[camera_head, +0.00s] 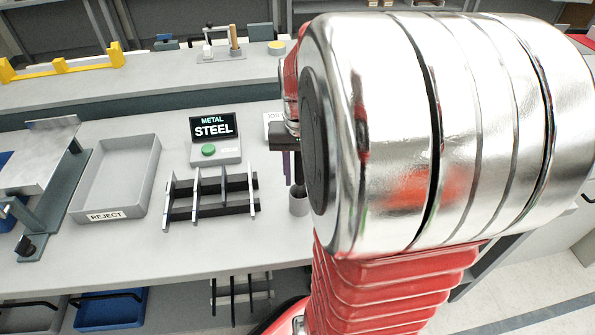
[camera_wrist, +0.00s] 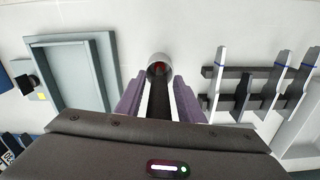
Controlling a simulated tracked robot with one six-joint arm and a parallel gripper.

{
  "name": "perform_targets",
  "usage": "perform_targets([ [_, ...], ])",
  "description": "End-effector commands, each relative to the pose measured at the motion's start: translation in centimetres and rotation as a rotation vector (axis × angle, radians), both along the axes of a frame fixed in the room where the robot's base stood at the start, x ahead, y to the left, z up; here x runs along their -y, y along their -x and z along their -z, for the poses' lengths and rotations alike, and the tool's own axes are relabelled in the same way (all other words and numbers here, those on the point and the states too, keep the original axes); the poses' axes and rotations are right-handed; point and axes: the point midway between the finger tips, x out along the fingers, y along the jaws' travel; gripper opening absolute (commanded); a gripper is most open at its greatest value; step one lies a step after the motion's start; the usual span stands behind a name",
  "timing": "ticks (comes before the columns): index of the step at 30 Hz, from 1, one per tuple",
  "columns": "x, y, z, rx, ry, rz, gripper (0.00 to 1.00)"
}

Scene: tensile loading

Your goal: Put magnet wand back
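The magnet wand (camera_head: 299,178) shows as a black upright rod below my wrist, its lower end at or in the mouth of a small grey cup (camera_head: 298,205). In the wrist view the wand (camera_wrist: 160,102) is a dark bar between the two purple fingers of my gripper (camera_wrist: 160,90). The fingers appear shut on it. The round cup (camera_wrist: 160,66) lies just past the fingertips, with something red inside. I cannot tell how deep the wand sits in it. In the head view my gripper (camera_head: 291,168) is partly hidden by my arm.
Left of the cup stands a black rack (camera_head: 210,198) with several metal strips. Behind it is a display box (camera_head: 214,138) reading METAL STEEL with a green button. A grey REJECT tray (camera_head: 118,178) lies further left. A sign (camera_head: 273,128) stands behind, partly hidden by my arm.

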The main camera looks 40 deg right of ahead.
Motion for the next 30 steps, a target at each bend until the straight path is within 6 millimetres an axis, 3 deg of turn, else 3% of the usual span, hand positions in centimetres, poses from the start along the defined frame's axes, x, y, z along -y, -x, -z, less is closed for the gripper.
perform_targets([
  [14, 0.0, 0.0, -0.7, 0.001, 0.001, -0.001, 0.4],
  [20, 0.0, -0.1, -3.2, 0.004, 0.002, -0.001, 0.4],
  [30, 0.0, -0.1, -9.1, 0.004, 0.002, -0.001, 0.4],
])
